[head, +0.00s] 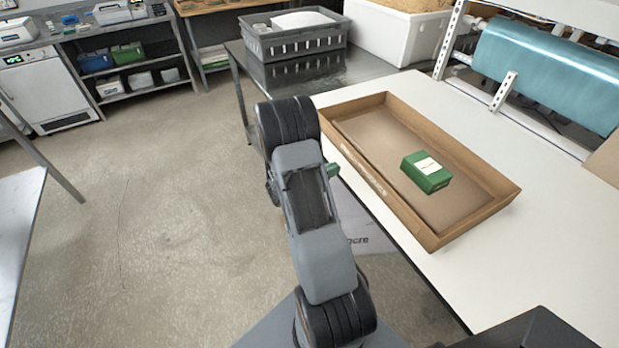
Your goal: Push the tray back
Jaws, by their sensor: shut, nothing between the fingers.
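The tray (467,231) is a shallow brown cardboard tray with low walls. It lies flat on the white table (540,255), with its long left wall close to the table's left edge. I cannot tell whether that wall overhangs the edge. A green box (425,173) with a white label lies inside the tray, right of its middle. My arm stands left of the tray in the head view, with its upper bend near the tray's far left corner. My gripper is not visible; the arm's own links hide that area. I cannot see any contact with the tray.
The white table is clear right of the tray and in front of it. A blue roll (550,75) on a metal rack (504,92) stands along the right side. A grey crate (295,38) and a white box (393,30) stand behind. Open floor lies left.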

